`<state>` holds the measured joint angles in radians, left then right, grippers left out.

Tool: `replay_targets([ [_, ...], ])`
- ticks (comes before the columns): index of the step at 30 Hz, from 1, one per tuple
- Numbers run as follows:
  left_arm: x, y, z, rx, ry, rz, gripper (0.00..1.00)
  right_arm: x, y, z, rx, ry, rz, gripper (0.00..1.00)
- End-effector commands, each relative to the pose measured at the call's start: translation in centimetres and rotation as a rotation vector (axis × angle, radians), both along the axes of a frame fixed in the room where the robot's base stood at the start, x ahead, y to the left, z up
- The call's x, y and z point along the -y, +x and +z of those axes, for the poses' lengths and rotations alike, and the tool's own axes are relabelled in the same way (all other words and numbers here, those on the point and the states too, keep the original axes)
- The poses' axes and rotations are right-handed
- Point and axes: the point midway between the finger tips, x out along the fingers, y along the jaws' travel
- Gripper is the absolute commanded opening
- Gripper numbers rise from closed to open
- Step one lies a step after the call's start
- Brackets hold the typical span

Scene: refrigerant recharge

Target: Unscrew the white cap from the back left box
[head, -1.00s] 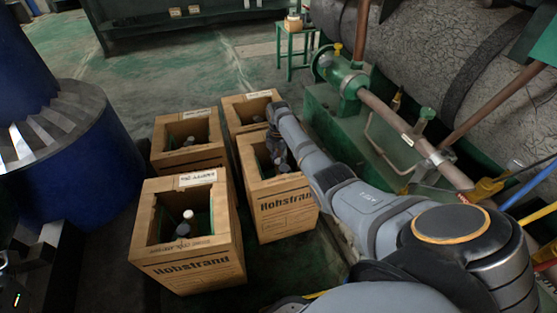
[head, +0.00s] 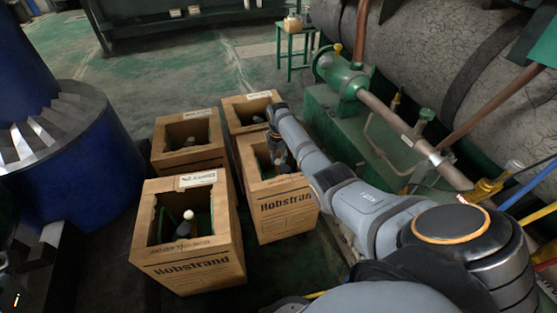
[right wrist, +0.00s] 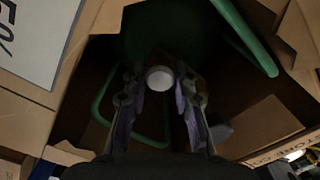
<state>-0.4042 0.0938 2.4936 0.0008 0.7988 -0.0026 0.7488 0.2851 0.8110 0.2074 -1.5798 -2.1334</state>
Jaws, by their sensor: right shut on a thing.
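Four open cardboard boxes stand in a two-by-two group in the head view. The back left box (head: 187,160) has a dark inside with a small pale object low in it. My right gripper (head: 281,163) reaches down into the opening of the front right box (head: 283,212), not the back left one. In the right wrist view, my right gripper (right wrist: 160,92) is shut on a round white cap (right wrist: 160,77), with one finger on each side. What lies under the cap is hidden in shadow. My left gripper does not show.
The front left box (head: 190,266) holds an object with a white top (head: 188,214). The back right box (head: 232,105) stands behind the front right one. Green pump machinery (head: 340,120) is close on the right; a blue drum (head: 75,160) is at left.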

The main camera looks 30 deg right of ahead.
Motion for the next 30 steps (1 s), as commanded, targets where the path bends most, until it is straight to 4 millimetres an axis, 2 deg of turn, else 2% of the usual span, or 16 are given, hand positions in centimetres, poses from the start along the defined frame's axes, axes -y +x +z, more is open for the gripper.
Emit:
replay_targets([
  [2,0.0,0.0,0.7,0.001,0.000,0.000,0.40,0.0,0.0,0.3,-0.003,0.001,0.078,0.00],
  [10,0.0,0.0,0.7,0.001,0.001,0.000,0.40,0.0,0.0,0.3,0.000,0.000,0.080,0.00],
  [30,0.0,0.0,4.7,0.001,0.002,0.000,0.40,0.0,0.0,3.9,0.000,0.000,0.079,0.00],
])
